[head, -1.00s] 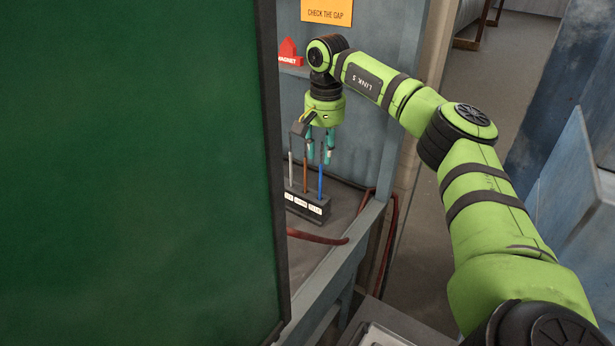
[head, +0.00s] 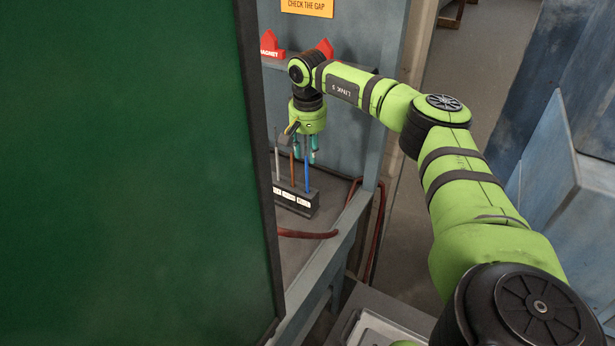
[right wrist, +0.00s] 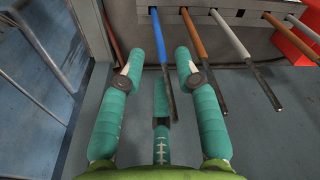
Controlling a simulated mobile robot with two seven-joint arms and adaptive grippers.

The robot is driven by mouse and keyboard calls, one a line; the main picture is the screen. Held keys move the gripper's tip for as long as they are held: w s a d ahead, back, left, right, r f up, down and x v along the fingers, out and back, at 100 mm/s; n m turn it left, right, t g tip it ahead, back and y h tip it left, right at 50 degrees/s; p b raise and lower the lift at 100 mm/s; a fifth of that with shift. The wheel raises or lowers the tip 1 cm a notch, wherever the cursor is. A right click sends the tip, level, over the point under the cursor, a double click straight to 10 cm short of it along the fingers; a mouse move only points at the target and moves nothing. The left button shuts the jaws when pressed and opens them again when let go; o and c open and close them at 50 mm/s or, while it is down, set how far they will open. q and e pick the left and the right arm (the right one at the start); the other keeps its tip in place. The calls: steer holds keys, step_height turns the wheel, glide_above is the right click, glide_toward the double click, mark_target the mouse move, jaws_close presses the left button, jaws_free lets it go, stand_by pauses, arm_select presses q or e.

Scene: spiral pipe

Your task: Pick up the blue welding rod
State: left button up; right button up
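The blue welding rod (head: 308,178) stands upright in a dark holder (head: 312,205) on the bench, at the right end of the rods seen in the head view. My right gripper (head: 304,148) is right above the holder, fingers pointing down, around the rods' upper ends. In the right wrist view, the teal fingers of my right gripper (right wrist: 158,62) are spread, and the blue rod (right wrist: 163,52) runs between the two outer ones. Gaps show on both sides of it. The third finger lies close to the rod's free end; contact cannot be told. My left gripper is not in view.
An orange-brown rod (right wrist: 193,35) stands close beside the blue one, with grey rods (right wrist: 229,36) beyond. A large green panel (head: 130,170) blocks the left of the head view. A red magnet (head: 271,46) sits on a shelf behind. A reddish cable (head: 310,235) lies in front of the holder.

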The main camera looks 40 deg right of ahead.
steer(key=shift+c, duration=1.3)
jaws_close()
steer(key=shift+r, duration=0.1)
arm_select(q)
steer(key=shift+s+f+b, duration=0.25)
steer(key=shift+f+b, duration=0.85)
arm_select(e)
step_height(320, 180, up, 10)
arm_select(q)
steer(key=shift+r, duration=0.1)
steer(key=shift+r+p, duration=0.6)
steer(key=shift+p, duration=0.1)
